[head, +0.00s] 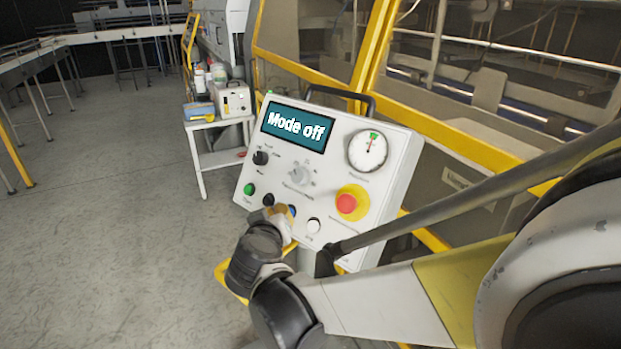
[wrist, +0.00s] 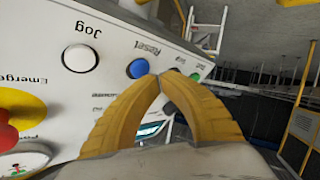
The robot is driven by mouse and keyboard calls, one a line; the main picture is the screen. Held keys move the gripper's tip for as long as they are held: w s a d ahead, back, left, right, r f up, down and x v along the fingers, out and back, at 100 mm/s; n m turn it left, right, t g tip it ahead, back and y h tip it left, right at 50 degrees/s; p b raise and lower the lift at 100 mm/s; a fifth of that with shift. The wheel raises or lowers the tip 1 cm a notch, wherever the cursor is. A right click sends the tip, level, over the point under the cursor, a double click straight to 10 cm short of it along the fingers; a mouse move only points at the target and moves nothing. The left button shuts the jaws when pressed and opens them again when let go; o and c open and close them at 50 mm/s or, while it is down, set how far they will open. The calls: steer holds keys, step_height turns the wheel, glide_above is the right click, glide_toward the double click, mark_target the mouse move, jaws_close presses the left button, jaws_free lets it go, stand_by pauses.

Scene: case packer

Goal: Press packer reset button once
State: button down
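The control panel (head: 335,205) is a white tilted box with a screen (head: 297,124) reading "Mode off". The blue reset button (wrist: 138,68), labelled "Reset", is on its lower row; in the head view it is partly hidden behind my fingers (head: 292,211). My gripper (wrist: 160,76) has its two yellow fingers closed tip to tip with nothing between them. In the wrist view the tips appear beside the blue button, slightly right of it and overlapping its edge. I cannot tell whether they touch the panel. In the head view my gripper (head: 284,212) is at the panel's lower edge.
Near the reset button are a white Jog button (wrist: 79,57) and a green button (head: 249,189). A red emergency button on yellow (head: 347,204) is to the right. A small cart (head: 215,150) stands behind left. Yellow-framed machine guards (head: 310,72) stand behind. The left floor is clear.

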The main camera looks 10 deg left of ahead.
stand_by(0.3)
steer(key=s+a+r, duration=0.1)
steer(key=s+a+r+p, duration=0.1)
steer(key=s, duration=0.1)
steer(key=shift+s+a+r+p, duration=0.2)
steer(key=shift+s+r+p, duration=0.05)
steer(key=shift+s+p, duration=0.05)
stand_by(0.7)
